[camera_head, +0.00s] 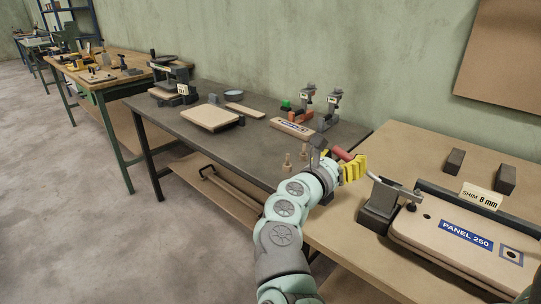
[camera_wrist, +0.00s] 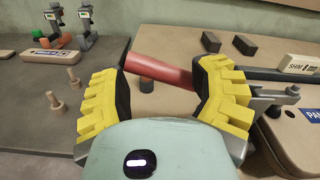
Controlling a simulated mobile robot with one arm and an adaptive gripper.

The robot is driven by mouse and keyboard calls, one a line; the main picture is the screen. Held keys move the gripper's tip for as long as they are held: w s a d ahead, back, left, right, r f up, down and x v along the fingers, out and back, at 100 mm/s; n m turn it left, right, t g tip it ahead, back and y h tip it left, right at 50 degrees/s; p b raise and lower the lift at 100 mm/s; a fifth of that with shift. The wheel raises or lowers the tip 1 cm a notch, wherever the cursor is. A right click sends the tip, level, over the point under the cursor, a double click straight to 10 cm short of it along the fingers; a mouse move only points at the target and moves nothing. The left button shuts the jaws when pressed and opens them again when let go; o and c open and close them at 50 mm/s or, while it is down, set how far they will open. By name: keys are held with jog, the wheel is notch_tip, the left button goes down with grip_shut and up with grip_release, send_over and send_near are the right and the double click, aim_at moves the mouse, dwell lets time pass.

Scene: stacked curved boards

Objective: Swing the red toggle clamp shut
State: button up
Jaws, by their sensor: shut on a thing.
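The red toggle clamp's handle (camera_wrist: 158,70) runs between the yellow fingers of my gripper (camera_wrist: 165,92) in the wrist view, and the gripper is shut on it. In the head view my gripper (camera_head: 342,168) is at the near-left corner of the wooden bench, with a bit of the red handle (camera_head: 342,154) showing above the fingers. The clamp's dark base (camera_head: 379,209) and metal arm (camera_head: 395,187) stand just right of the gripper. The arm reaches right over the edge of the board labelled PANEL 250 (camera_head: 440,248). Whether its dark tip touches the board is unclear.
A block marked SHIM 8 mm (camera_head: 480,199) and two dark blocks (camera_head: 455,161) lie behind the panel. On the grey table to the left are wooden pegs (camera_head: 303,155), a labelled board (camera_head: 292,129) and two upright clamps (camera_head: 332,103). The wall closes off the back.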

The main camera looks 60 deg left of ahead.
jog(key=b+v, duration=0.2)
jog(key=v, duration=0.4)
jog(key=shift+s+d, duration=0.15)
jog(key=shift+s, duration=0.25)
dwell(0.3)
